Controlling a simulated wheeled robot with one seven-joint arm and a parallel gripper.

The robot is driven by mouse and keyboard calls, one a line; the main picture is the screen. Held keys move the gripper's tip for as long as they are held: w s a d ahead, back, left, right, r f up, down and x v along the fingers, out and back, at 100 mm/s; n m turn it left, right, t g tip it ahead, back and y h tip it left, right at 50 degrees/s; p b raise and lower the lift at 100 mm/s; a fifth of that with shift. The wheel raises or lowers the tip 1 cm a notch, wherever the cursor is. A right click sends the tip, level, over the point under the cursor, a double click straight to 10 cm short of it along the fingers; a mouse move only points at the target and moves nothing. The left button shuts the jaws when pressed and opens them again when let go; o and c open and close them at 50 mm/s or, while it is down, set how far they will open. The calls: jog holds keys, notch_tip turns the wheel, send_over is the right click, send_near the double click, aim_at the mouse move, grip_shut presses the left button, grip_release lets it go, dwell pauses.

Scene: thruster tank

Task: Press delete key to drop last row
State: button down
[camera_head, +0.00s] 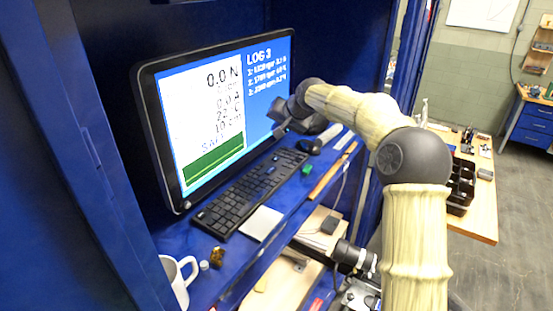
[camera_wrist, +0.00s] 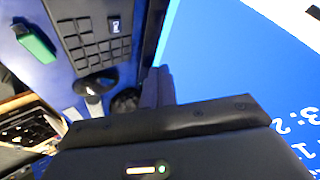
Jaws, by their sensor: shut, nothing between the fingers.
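The black keyboard (camera_head: 250,190) lies on the blue shelf in front of the monitor (camera_head: 200,115). In the wrist view, the near end of the keyboard (camera_wrist: 85,40) shows several dark keys, one marked "Del" (camera_wrist: 115,25). The monitor shows "LOG 3" with three rows on blue, beside a white panel of readings and a green graph. My gripper (camera_head: 280,129) is in front of the monitor's right part, above the shelf. In the wrist view its fingers (camera_wrist: 156,86) are together and empty, apart from the Del key. The screen is close on the right there.
A dark mouse (camera_head: 308,146) and a green block (camera_head: 307,170) lie beside the keyboard's right end. A white pad (camera_head: 261,223) lies before the keyboard. A white mug (camera_head: 178,278) stands at the near left. Blue cabinet walls enclose the shelf.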

jog(key=b, duration=0.1)
send_over(277, 160)
notch_tip(277, 160, down, 7)
jog(key=shift+d+r, duration=0.1)
jog(key=shift+r, duration=0.1)
jog(key=shift+f+b, duration=0.6)
dwell(1.5)
jog(key=shift+f+b, duration=0.35)
jog(key=shift+f+b, duration=0.3)
jog(key=shift+f, duration=0.1)
dwell(0.5)
jog(key=shift+r, duration=0.1)
jog(key=shift+d+r+p, duration=0.1)
jog(key=shift+r+p, duration=0.4)
jog(key=shift+r, duration=0.1)
jog(key=shift+a+r, duration=0.1)
jog(key=shift+a, duration=0.1)
jog(key=shift+s, duration=0.1)
